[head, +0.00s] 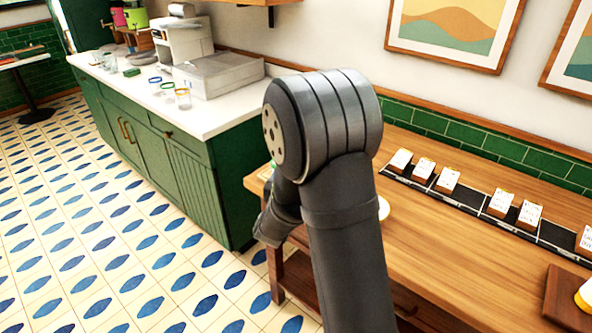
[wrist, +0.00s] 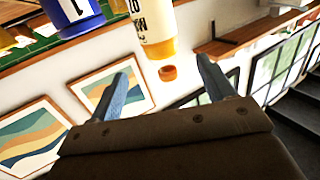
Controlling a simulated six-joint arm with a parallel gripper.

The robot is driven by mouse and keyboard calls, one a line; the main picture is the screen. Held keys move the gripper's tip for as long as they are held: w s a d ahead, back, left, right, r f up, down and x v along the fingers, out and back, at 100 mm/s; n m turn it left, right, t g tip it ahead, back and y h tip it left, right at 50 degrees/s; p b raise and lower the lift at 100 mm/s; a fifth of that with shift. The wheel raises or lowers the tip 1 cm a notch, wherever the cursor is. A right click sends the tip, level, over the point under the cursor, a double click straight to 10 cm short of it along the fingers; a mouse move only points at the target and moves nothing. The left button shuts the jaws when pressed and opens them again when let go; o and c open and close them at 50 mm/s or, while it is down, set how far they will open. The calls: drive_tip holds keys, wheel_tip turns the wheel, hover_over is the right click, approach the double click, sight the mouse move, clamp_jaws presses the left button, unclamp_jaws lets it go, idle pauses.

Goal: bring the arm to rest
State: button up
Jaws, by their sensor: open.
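My gripper (wrist: 168,84) shows in the wrist view with its two blue-grey fingers spread apart and nothing between the tips touching them. Beyond the fingers hangs a cream bottle with an orange-yellow end (wrist: 155,32), and a small orange round piece (wrist: 168,72) shows below it in the picture; how far off they are I cannot tell. In the head view my dark grey arm rises in the middle and bends over at the top, in front of the wooden table. The gripper's fingers are hidden there behind the arm.
The wooden table (head: 440,245) carries a black rail (head: 473,208) with several white cards on blocks. A wooden board (head: 560,300) lies at the right edge. A green counter (head: 150,150) stands at left, with glasses and a machine (head: 183,42). A blue container (wrist: 72,12) shows in the wrist view.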

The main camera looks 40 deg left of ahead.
idle(0.3)
drive_tip(key=x, duration=1.2)
drive_tip(key=shift+w+f, duration=0.1)
drive_tip(key=shift+f, duration=0.2)
drive_tip(key=shift+r, duration=2.05)
drive_tip(key=shift+o, duration=0.5)
